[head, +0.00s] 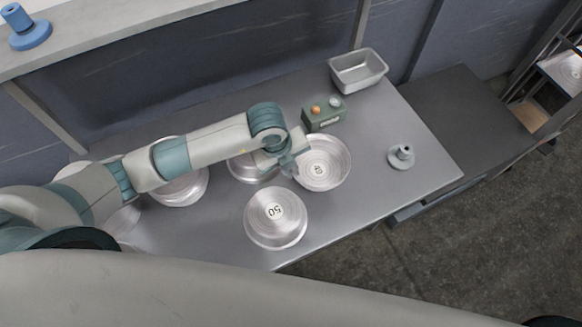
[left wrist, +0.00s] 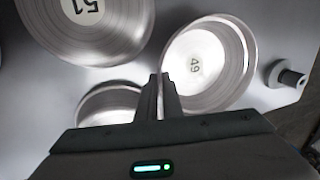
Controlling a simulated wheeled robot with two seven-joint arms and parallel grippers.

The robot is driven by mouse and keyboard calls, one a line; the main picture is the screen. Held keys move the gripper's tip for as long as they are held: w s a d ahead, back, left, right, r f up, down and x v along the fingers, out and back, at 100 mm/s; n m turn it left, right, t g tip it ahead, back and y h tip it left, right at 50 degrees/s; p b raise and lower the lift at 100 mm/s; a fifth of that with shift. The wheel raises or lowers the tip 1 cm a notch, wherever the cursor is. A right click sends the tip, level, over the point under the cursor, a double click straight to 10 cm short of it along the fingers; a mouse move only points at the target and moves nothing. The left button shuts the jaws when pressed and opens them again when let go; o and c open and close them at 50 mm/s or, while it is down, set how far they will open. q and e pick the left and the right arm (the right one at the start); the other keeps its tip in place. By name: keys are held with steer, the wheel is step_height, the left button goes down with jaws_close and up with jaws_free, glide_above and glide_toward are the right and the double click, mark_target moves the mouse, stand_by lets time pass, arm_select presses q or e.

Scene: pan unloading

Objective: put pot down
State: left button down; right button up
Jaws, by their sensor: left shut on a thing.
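The held pot (head: 334,181) is a round, shiny metal one on the right of the pot group, over the grey table (head: 425,165). My left gripper (head: 291,168) is shut on its left rim. In the left wrist view the fingers (left wrist: 161,84) pinch the near-left wall of this pot, labelled 49 (left wrist: 205,55). It looks level, but I cannot tell whether its base touches the table. My right gripper is not in view.
Pot 50 (head: 275,217) stands at the table's front; pot 51 (left wrist: 95,40) and other pots (head: 180,188) stand left, partly behind my arm. A green box (head: 324,117), metal tin (head: 358,70) and grey knobbed piece (head: 401,157) stand nearby.

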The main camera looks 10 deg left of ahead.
arm_select(q)
steer(key=c, duration=1.9)
jaws_free()
steer(key=shift+r, duration=0.15)
steer(key=shift+a+r, duration=0.1)
steer(key=shift+r, duration=0.35)
steer(key=b+v, duration=0.3)
steer(key=v, duration=0.8)
steer(key=shift+s, duration=0.1)
steer(key=shift+f, duration=0.1)
